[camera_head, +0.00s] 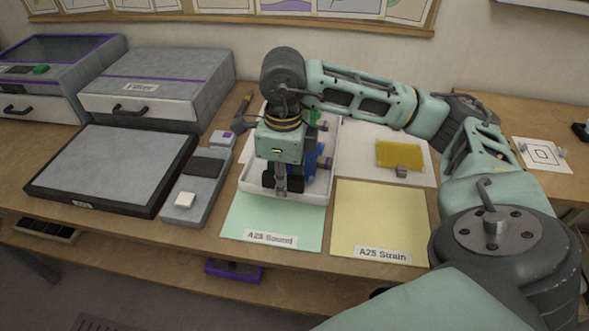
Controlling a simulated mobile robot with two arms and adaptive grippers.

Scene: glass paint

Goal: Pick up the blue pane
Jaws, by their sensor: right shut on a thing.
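The blue pane (310,164) shows partly behind and beside my right gripper, inside the white tray (254,187). My right gripper (281,188) points down over the front of the tray and is shut on the blue pane. The gripper body hides most of the pane and the grip itself. I cannot tell whether the pane touches the tray floor. My left gripper is not in view.
A yellow pane (400,154) stands on a white board to the right. A green piece (315,118) is behind my gripper. Green (255,222) and yellow (380,215) mats lie in front. Grey devices (160,84) fill the left. My right arm spans the right side.

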